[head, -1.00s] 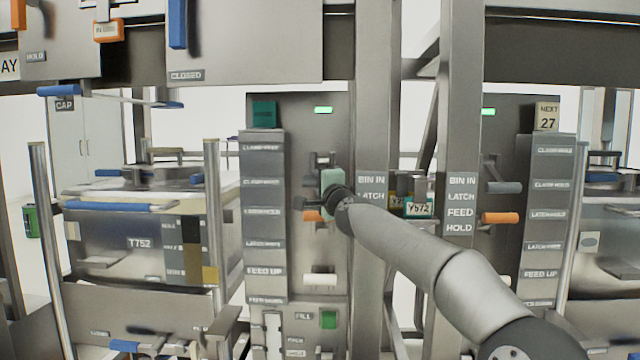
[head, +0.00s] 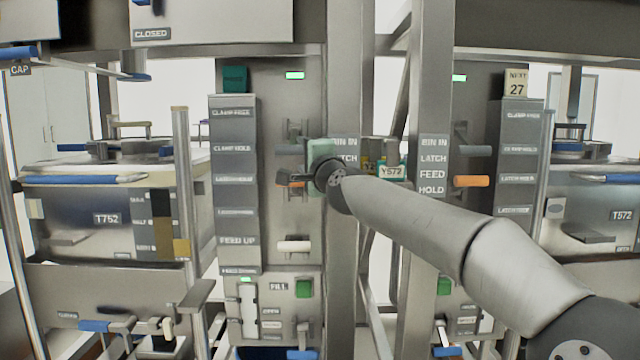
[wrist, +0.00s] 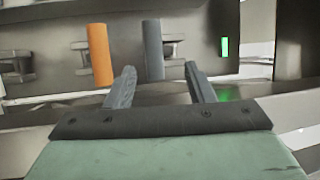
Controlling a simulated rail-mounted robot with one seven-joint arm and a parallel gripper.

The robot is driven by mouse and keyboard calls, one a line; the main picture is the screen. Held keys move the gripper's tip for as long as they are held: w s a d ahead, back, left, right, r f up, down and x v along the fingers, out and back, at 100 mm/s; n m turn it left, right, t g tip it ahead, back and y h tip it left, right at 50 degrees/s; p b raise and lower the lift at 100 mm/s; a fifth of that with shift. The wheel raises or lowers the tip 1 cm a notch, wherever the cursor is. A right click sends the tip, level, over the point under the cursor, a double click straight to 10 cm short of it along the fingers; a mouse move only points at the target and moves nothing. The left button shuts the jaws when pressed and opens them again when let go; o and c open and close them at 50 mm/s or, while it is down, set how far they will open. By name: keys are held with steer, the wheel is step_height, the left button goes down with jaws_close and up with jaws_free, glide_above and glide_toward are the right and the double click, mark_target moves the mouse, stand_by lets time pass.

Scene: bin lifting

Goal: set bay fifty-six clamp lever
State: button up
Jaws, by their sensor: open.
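The left control panel (head: 268,215) carries a grey lever (head: 291,152), an orange lever (head: 287,182) below it and a white lever (head: 295,246) lower down. Plates beside them read CLAMP FREE and CLAMP HOLD (head: 233,149). My gripper (head: 296,175) has a pale green body and is in front of this panel, by the grey and orange levers. In the wrist view my gripper (wrist: 160,67) is open and empty. The grey lever (wrist: 153,50) stands just ahead, between the lines of its fingers. The orange lever (wrist: 99,55) is outside the left finger. Contact cannot be told.
Upright posts (head: 430,120) stand between the panels. A bin marked T752 (head: 107,218) is at left. A green light (head: 295,75) glows above the levers.

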steer(key=b+v, duration=0.5)
steer(key=v, duration=0.3)
steer(key=shift+s, duration=0.4)
steer(key=shift+d, duration=0.1)
steer(key=shift+f, duration=0.1)
steer(key=s+a+f+n+g+h+p, duration=0.1)
steer(key=a+f+n+g+p, duration=0.15)
steer(key=f+p, duration=0.2)
steer(key=s+a+f+n+g+p, duration=0.1)
steer(key=a+f+n+g+p, duration=0.1)
steer(key=f+g+p, duration=0.3)
steer(key=s+a+f+n+g+h+p, duration=0.1)
steer(key=s+a+f+n+p, duration=0.15)
steer(key=f, duration=0.45)
steer(key=s+d+f+n+g+h+p, duration=0.1)
steer(key=s+d+p, duration=0.4)
steer(key=s, duration=0.5)
steer(key=s+d+f+n+g+h+p, duration=0.1)
steer(key=s+d+g+p, duration=0.4)
steer(key=s, duration=0.6)
steer(key=s+d+f+n+g+h+p, duration=0.1)
steer(key=s+d+n+g+p, duration=0.3)
steer(key=s, duration=0.7)
steer(key=d+h+p, duration=0.1)
steer(key=d+p, duration=0.1)
steer(key=p, duration=0.1)
steer(key=shift+d+f+n+h, duration=0.15)
steer(key=shift+f+n+h, duration=0.15)
steer(key=shift+f, duration=0.1)
